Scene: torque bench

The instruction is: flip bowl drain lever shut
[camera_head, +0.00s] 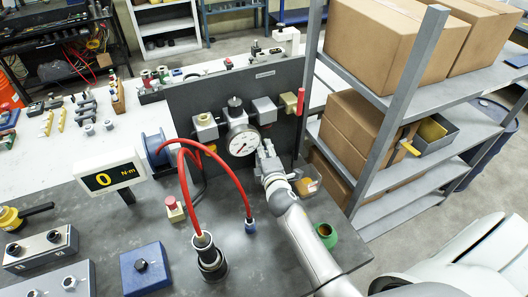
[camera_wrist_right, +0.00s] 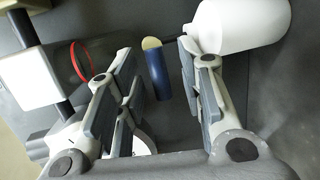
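My right gripper (camera_head: 268,160) is in front of the upright grey panel (camera_head: 185,95), just right of the round dial gauge (camera_head: 242,140). In the wrist view my right gripper (camera_wrist_right: 160,95) is open, its two fingers apart. A blue cylinder with a cream end (camera_wrist_right: 158,72) shows in the gap beyond the fingers; I cannot tell if it is the drain lever. A dark clear bowl with a red ring (camera_wrist_right: 80,62) hangs from a white block (camera_wrist_right: 28,78) at left. I cannot make out the drain lever for sure. My left gripper is not in view.
A red-handled valve (camera_head: 300,101) is right of the panel's fittings. Red hoses (camera_head: 185,180) arch over the bench to a black fitting (camera_head: 209,258). A green cup (camera_head: 327,235) is right of my arm. Shelving with cardboard boxes (camera_head: 385,40) stands at right.

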